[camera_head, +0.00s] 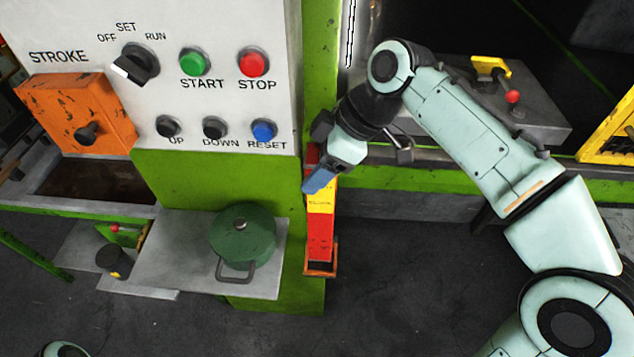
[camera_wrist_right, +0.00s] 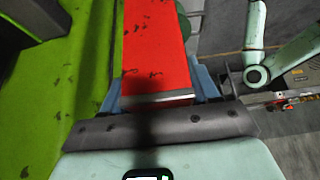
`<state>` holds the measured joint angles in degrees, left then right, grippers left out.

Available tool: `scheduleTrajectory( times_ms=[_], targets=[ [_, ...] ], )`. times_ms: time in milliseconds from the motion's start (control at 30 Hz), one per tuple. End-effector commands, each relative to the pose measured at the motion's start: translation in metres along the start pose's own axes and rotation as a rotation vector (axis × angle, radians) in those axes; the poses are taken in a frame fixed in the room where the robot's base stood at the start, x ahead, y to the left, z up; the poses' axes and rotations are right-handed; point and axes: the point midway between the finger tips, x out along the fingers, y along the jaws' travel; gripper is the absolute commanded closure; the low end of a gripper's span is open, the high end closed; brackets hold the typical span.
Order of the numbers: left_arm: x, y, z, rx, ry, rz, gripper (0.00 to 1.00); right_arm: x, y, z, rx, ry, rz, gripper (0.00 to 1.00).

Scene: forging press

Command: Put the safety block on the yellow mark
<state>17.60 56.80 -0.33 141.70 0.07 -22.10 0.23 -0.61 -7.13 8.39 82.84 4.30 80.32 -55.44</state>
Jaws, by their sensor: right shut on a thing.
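The safety block (camera_head: 320,230) is a long red bar with a yellow labelled band. It stands upright beside the green press column, its lower end at a small orange holder (camera_head: 321,271). My right gripper (camera_head: 319,182) is shut on its upper part. In the right wrist view the red block (camera_wrist_right: 153,45) lies between the blue fingers of the gripper (camera_wrist_right: 157,92). Whether the block's lower end is still inside the holder I cannot tell. I cannot make out a yellow mark on the press bed. My left gripper is not in view.
The white control panel (camera_head: 215,100) with its buttons stands just left of the block. A green lidded pot (camera_head: 243,233) sits on a grey shelf below. The grey press bed (camera_head: 535,115) at right carries a yellow bracket (camera_head: 490,68) with a red knob. A yellow guard (camera_head: 612,130) stands far right.

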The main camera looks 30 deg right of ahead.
Motion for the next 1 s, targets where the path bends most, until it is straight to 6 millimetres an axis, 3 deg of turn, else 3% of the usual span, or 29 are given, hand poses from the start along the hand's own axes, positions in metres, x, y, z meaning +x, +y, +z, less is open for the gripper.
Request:
scheduleTrajectory(
  times_ms=[267, 600, 1000],
  targets=[
    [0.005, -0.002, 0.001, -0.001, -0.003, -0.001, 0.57, 0.01, 0.0, 0.006, -0.001, 0.005, 0.005, 1.0],
    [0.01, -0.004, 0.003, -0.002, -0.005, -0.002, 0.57, 0.045, 0.003, 0.026, 0.0, 0.003, 0.004, 1.0],
    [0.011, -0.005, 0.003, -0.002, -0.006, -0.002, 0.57, 0.05, 0.004, 0.029, -0.002, 0.005, 0.006, 1.0]
  ],
)
